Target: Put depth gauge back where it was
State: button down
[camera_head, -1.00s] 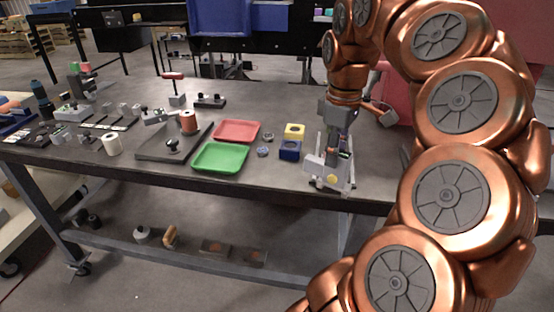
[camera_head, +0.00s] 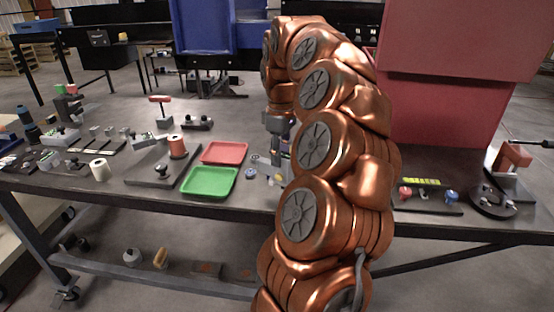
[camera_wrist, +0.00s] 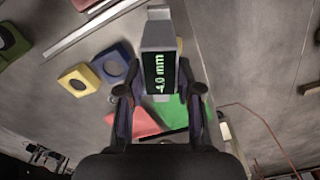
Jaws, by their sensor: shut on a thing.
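The depth gauge (camera_wrist: 160,70) is a grey box with a dark screen reading a green "4.0 mm" in the wrist view. My gripper (camera_wrist: 160,95) is shut on it, with one dark finger at each side. In the head view my gripper (camera_head: 280,150) is above the table, right of the red tray, and my arm hides much of it and the gauge. Whether the gauge touches the table cannot be told. In the wrist view a blue block (camera_wrist: 112,64) and a yellow block (camera_wrist: 80,80) with round holes lie left of the gauge.
A green tray (camera_head: 210,182) and a red tray (camera_head: 225,152) lie left of my gripper. Right of my arm are a board with coloured knobs (camera_head: 428,196), a dark disc (camera_head: 492,201) and a red-topped stand (camera_head: 515,158). A large red bin (camera_head: 450,105) stands behind.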

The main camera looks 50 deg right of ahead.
jog(key=shift+w+d, duration=0.1)
jog(key=shift+w, duration=0.65)
jog(key=shift+f+p, duration=0.75)
jog(key=shift+f, duration=1)
jog(key=shift+f+b, duration=0.3)
jog(key=shift+f, duration=0.1)
jog(key=shift+f, duration=0.25)
jog(key=c, duration=0.8)
grip_release()
jog(key=shift+o, duration=0.2)
